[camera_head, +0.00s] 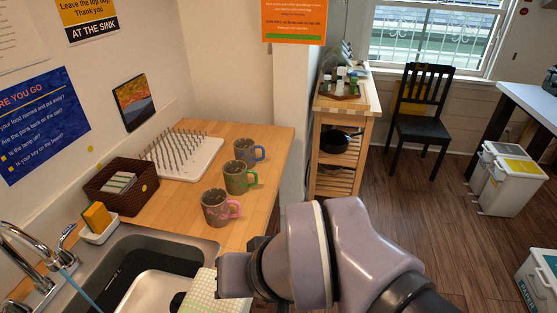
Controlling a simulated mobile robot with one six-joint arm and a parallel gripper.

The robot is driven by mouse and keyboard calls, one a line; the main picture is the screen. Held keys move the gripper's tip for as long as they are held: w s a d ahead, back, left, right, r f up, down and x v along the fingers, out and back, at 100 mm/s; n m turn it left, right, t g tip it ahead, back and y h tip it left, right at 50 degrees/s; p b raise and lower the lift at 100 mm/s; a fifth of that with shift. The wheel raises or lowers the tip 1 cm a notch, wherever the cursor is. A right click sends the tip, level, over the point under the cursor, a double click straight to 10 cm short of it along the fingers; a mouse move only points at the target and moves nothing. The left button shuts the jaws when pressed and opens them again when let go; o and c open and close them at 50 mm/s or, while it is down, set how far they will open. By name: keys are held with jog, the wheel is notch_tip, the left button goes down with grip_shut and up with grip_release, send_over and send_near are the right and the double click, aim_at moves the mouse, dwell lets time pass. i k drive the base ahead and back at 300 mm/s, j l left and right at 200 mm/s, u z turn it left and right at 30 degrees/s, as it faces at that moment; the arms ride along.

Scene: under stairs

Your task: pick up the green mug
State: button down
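The green mug (238,177) stands upright on the wooden counter (262,190), its green handle pointing right. It is the middle of three mugs in a row. A grey mug with a blue handle (246,151) stands just behind it.
A white pegged drying rack (205,160) and a dark basket (107,190) stand left of the mugs. The sink (160,240) with its faucet is at the lower left, with a checked cloth (203,288) at its edge. A wall corner rises right of the counter.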

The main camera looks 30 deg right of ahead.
aim_at(235, 172)
jog(key=z, duration=0.4)
jog(key=i+l+u, duration=0.2)
jog(key=i+l, duration=0.15)
jog(key=i+l+u, duration=0.4)
jog(key=i+l, duration=0.15)
jog(key=l, duration=0.3)
jog(key=i+l+u, duration=0.25)
jog(key=l, duration=0.2)
